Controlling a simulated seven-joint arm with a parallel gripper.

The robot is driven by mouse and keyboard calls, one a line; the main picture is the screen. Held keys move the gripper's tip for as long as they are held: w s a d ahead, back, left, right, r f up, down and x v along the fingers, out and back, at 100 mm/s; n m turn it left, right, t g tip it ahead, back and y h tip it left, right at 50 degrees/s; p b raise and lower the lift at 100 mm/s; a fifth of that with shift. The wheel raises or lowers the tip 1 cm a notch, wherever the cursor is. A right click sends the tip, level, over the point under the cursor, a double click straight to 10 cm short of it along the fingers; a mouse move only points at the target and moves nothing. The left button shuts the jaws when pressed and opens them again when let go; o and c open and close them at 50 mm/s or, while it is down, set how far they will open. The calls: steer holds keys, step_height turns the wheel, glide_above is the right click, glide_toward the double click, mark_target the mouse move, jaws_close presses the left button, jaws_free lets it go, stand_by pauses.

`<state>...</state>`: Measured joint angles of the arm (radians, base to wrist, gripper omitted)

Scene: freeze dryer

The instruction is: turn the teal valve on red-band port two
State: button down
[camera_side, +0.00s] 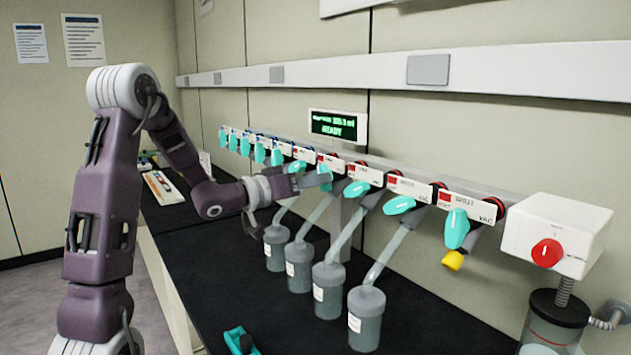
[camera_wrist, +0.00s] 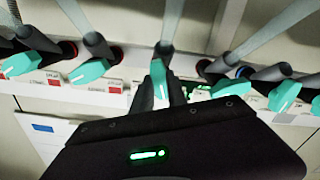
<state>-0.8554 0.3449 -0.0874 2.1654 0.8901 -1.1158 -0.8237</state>
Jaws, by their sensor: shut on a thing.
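The manifold carries a row of teal valves, each by a white label plate; the nearer plates show red marks. My gripper (camera_side: 308,181) is at the middle of the row, shut on one teal valve (camera_side: 325,178). In the wrist view this valve (camera_wrist: 158,78) stands upright in the picture between my fingertips (camera_wrist: 160,92). My gripper partly covers it, and its port number cannot be read. Neighbouring teal valves (camera_side: 357,188) and (camera_side: 399,205) lie sideways. The nearest valve (camera_side: 457,229) hangs down. In the wrist view, red-marked plates (camera_wrist: 115,86) show left of my fingers.
Several grey flasks (camera_side: 366,318) hang on slanted tubes below the row. A yellow plug (camera_side: 453,260) sits under the nearest port. A white box with a red knob (camera_side: 547,252) stands at right. A display (camera_side: 337,125) reads READY. A teal object (camera_side: 240,341) lies on the black bench.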

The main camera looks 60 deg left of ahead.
steer(key=n, duration=0.4)
steer(key=shift+d+n, duration=0.1)
steer(key=shift+n, duration=1.7)
steer(key=c, duration=1.3)
jaws_free()
steer(key=s, duration=0.7)
